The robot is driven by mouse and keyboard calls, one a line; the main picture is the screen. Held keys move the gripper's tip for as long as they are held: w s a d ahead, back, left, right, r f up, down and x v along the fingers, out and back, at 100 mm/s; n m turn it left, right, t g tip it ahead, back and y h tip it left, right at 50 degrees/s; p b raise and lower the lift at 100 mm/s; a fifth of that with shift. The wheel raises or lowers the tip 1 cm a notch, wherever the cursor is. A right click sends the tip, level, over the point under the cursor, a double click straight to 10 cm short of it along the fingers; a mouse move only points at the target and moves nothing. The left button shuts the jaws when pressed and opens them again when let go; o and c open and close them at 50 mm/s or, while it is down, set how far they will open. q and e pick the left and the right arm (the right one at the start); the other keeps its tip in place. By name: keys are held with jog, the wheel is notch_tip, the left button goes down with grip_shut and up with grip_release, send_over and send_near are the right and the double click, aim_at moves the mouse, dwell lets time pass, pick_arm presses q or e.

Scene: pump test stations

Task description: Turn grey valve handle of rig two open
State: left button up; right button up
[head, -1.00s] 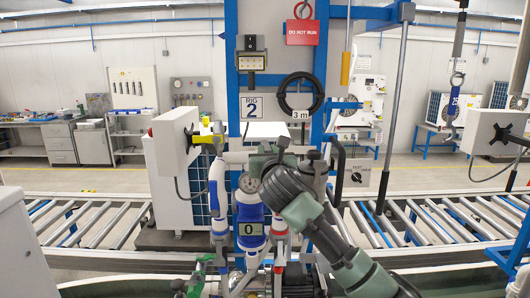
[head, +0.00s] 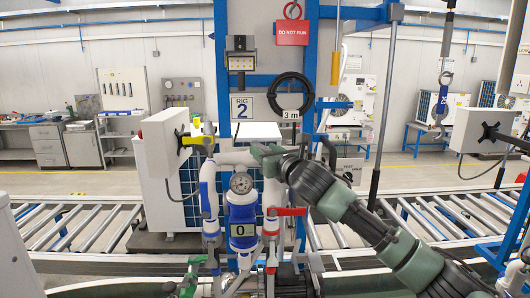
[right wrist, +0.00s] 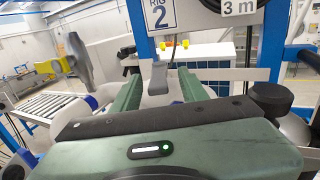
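The grey valve handle (right wrist: 158,76) stands upright in the right wrist view, between the two green fingers of my right gripper (right wrist: 158,88). The fingers are apart, with a gap to the handle on each side. In the head view my right gripper (head: 262,151) is at the top of the white pipework, below the RIG 2 sign (head: 242,107). The handle is hard to make out there, and its lower end is hidden in the wrist view. My left gripper is not in view.
A round gauge (head: 241,183) and a blue meter (head: 242,222) reading 0 sit below my right gripper. A red handle (head: 284,212) is to their right and a green handle (head: 195,266) low left. A grey box (head: 163,140) with a yellow-and-black switch stands left. Roller conveyors (head: 75,226) run behind.

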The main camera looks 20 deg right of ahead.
jog(key=shift+s+f, duration=0.1)
jog(key=shift+s, duration=0.2)
jog(key=s+b, duration=0.1)
jog(key=s, duration=0.1)
jog(key=s+b, duration=0.1)
jog(key=s, duration=0.1)
jog(key=s+d+b, duration=0.1)
jog(key=s, duration=0.1)
jog(key=shift+s+b, duration=0.35)
jog(key=shift+s, duration=0.2)
